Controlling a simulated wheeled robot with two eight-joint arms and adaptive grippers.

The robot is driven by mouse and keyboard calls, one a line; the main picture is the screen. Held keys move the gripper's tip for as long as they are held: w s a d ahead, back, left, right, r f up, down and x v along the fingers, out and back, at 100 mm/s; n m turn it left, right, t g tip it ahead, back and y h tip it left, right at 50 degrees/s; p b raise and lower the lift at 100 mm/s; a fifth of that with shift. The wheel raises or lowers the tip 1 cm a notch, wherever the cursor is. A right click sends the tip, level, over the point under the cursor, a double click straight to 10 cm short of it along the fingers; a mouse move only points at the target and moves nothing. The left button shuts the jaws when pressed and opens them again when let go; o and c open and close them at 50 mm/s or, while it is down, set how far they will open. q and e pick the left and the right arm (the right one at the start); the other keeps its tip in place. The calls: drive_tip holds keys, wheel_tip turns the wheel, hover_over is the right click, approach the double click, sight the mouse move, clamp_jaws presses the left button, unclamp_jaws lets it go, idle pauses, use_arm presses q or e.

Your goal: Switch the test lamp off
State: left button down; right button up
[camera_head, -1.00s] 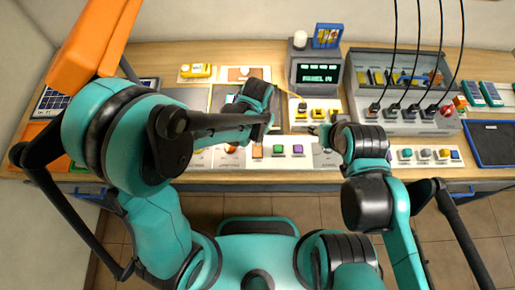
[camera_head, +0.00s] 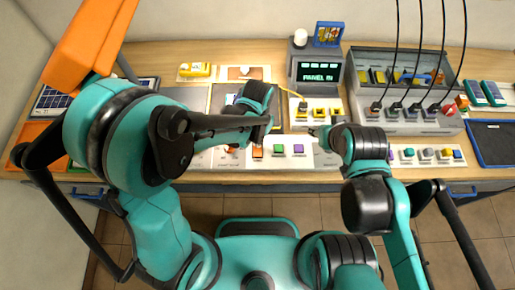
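A white round lamp-like knob (camera_head: 300,37) stands on top of the grey panel unit at the back centre; I cannot tell whether it is the test lamp or whether it is lit. The unit has a dark screen (camera_head: 318,72) with green text. Below it is a row of yellow switches (camera_head: 319,108). My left arm reaches over the left-centre of the bench, its wrist (camera_head: 256,97) left of the switches; its fingers are hidden. My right gripper (camera_head: 316,133) is low at the front of the switches, small and dark, its finger opening unclear.
A white strip with orange, green and purple buttons (camera_head: 279,149) runs along the front edge. A grey box with black cables (camera_head: 405,122) and a red knob stands to the right. A blue-rimmed dark tray (camera_head: 495,143) lies far right. A yellow meter (camera_head: 195,70) lies back left.

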use_arm(q)
drive_tip(key=shift+f+b, duration=0.3)
drive_tip(key=shift+f, duration=0.05)
drive_tip(key=shift+r, duration=0.1)
drive_tip(key=shift+r+p, duration=2.7)
drive_tip(key=shift+r, duration=0.85)
drive_tip(key=shift+a, duration=0.2)
drive_tip(key=s+a+r+n+t+b, duration=0.2)
drive_tip(key=a+b, duration=0.3)
drive_tip(key=a, duration=0.3)
drive_tip(key=s+a+r+n+t+b, duration=0.2)
drive_tip(key=s+a+n+t+b, duration=0.1)
drive_tip(key=a, duration=0.6)
drive_tip(key=shift+a+r+n+t+b, duration=0.2)
drive_tip(key=shift+n+t+b, duration=0.3)
drive_tip(key=shift+t+b, duration=0.5)
